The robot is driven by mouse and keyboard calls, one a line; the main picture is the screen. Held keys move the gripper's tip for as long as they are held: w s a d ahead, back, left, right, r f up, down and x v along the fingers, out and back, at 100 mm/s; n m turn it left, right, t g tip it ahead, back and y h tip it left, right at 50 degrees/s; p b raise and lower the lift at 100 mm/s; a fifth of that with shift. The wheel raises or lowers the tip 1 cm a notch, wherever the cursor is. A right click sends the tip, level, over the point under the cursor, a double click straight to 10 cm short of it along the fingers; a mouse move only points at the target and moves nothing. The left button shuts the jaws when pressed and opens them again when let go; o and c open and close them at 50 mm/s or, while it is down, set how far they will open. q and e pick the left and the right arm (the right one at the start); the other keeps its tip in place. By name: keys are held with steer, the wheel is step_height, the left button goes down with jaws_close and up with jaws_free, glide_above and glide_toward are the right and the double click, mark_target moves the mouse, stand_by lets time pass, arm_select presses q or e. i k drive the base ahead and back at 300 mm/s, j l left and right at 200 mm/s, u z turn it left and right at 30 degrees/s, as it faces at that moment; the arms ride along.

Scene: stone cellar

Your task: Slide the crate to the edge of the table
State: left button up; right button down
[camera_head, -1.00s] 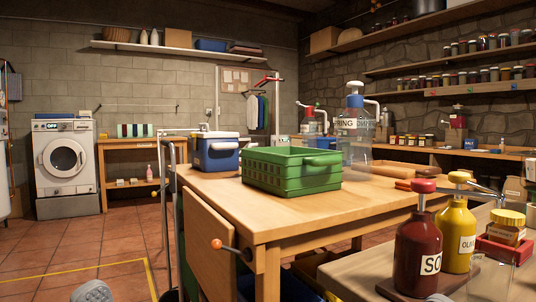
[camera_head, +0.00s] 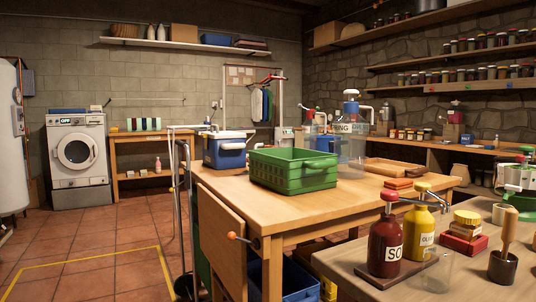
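A green plastic crate (camera_head: 293,178) with slotted sides stands upright on the wooden table (camera_head: 290,212), set back from the table's front edge. It looks empty, though its inside floor is hidden by its walls. Neither of my grippers is in view.
A blue cooler box (camera_head: 226,150) stands left of the crate. A nearer table holds a red bottle (camera_head: 386,240) and a yellow bottle (camera_head: 419,226). The tabletop before the crate is bare.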

mark_target(287, 171)
steer(key=i+j+u, duration=0.25)
steer(key=i+j, duration=0.8)
steer(key=i, duration=0.1)
